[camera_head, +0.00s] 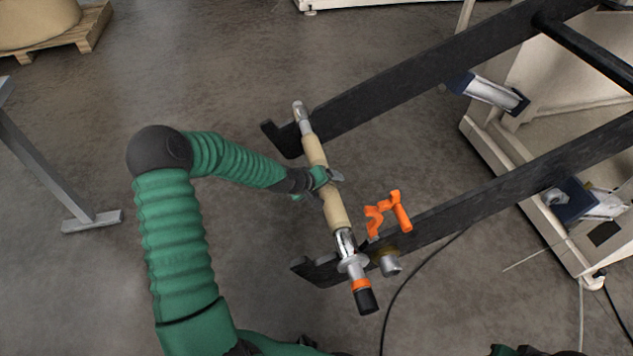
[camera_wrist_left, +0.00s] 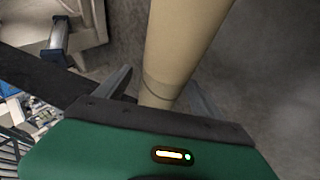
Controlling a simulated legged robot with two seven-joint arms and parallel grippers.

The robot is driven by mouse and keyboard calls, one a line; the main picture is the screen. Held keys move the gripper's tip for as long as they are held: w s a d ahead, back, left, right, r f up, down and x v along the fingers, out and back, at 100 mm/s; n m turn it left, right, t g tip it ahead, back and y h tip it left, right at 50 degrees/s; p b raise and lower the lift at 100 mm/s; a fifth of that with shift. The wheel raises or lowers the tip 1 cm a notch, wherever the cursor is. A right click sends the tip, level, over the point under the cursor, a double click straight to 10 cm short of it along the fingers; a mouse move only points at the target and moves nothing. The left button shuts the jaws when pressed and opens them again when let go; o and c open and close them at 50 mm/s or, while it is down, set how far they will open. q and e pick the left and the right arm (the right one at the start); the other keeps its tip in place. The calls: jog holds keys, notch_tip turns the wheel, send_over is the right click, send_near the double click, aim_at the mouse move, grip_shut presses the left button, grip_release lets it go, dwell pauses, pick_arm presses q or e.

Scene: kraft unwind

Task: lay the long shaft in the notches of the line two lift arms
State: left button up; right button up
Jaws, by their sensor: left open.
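The long shaft (camera_head: 345,243) carries a tan core (camera_head: 333,207) and has metal ends, with an orange band and black tip at the near end. It lies across the hooked front ends of the two black lift arms, the far arm (camera_head: 375,97) and the near arm (camera_head: 470,210). Whether it is fully seated in the notches I cannot tell. My left gripper (camera_head: 328,177) is at the middle of the tan core. In the left wrist view the open fingers (camera_wrist_left: 160,92) stand either side of the core (camera_wrist_left: 178,50). My right gripper is not clearly visible.
An orange clamp-like part (camera_head: 388,212) sits by the near lift arm, beside a metal knob (camera_head: 388,262). The cream machine frame (camera_head: 490,140) stands at right with cylinders (camera_head: 492,94). A grey stand (camera_head: 45,165) is at left. Floor between is clear.

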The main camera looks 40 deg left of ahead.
pick_arm(q)
jog(key=p+v, duration=0.7)
jog(key=v, duration=0.8)
jog(key=s+d+f+m+g, duration=0.2)
jog(key=s+d+m+g, duration=0.3)
jog(key=d, duration=0.4)
jog(key=s+d+r+m+g+y, duration=0.1)
jog(key=s+d+r+m, duration=0.5)
jog(key=s+d, duration=0.2)
jog(key=w+p+v, duration=0.3)
jog(key=p+v, duration=1.1)
jog(key=w+r+p+v, duration=0.1)
jog(key=w+p+v, duration=0.2)
jog(key=p+v, duration=1.1)
jog(key=shift+d+r, duration=0.25)
jog(key=shift+d, duration=0.1)
jog(key=shift+s, duration=0.1)
